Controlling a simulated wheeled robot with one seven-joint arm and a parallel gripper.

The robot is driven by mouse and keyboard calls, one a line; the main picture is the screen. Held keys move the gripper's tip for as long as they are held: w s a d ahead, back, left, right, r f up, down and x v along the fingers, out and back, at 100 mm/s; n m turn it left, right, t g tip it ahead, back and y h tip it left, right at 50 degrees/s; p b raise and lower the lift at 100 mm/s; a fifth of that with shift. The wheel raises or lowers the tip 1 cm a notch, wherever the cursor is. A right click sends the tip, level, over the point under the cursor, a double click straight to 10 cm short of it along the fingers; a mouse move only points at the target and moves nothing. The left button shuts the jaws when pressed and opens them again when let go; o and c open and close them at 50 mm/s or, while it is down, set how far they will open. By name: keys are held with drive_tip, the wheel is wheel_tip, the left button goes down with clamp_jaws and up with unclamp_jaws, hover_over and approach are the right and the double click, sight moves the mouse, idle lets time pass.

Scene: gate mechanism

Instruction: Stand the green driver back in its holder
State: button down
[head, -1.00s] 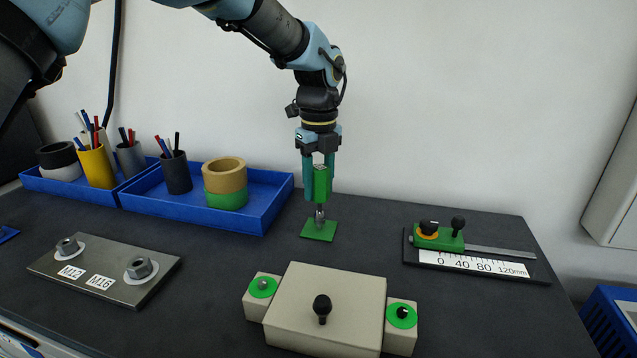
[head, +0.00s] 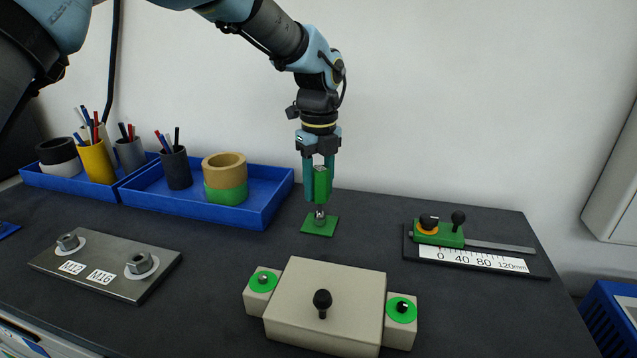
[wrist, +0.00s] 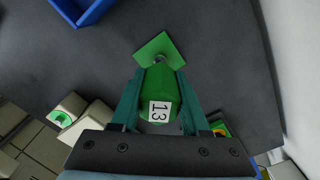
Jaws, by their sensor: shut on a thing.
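The green driver (head: 320,184) is upright in my gripper (head: 319,190), whose jaws are shut on its handle. In the wrist view the driver's handle (wrist: 161,95) carries a "13" label between the fingers (wrist: 158,100). The holder has a square green base plate (head: 313,228), which lies on the dark bench directly below my gripper; it also shows in the wrist view (wrist: 171,46). A grey metal piece (head: 320,217) shows at the driver's lower end, over the plate. I cannot tell how far the driver's tip is inside the holder.
A beige block (head: 345,290) with a black knob stands in front. A slide scale (head: 470,258) lies right. A steel plate (head: 105,268) with bolts lies left. Blue trays (head: 268,205) with pen cups and rings stand at the back left. Bare bench surrounds the holder.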

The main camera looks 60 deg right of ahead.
sight(319, 168)
drive_tip(key=shift+c, duration=1.6)
unclamp_jaws()
wheel_tip(319, 168, up, 7)
drive_tip(key=shift+r, duration=0.1)
